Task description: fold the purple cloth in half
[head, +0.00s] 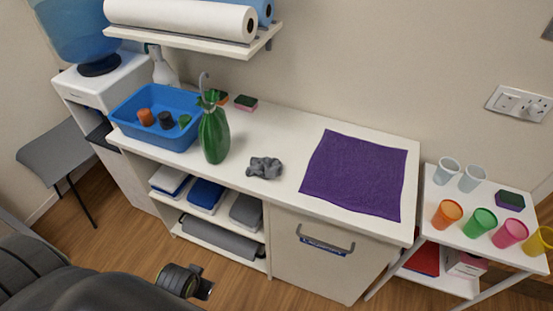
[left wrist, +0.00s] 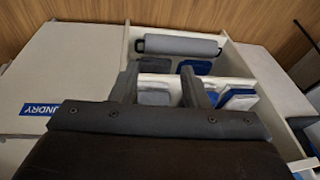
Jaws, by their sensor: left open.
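The purple cloth (head: 355,173) lies flat and spread out on the right part of the white counter (head: 290,140) in the head view. Its shape is roughly square, and no fold shows in it. My left gripper (left wrist: 160,86) shows in the left wrist view with its two dark fingers apart and nothing seen between them. Beyond its fingers are the shelves with folded cloths, not the purple cloth. My right gripper is not in view.
A laundry bin front (head: 325,262) is below the counter. Several cups, one orange (head: 447,214), stand on a side table at right.

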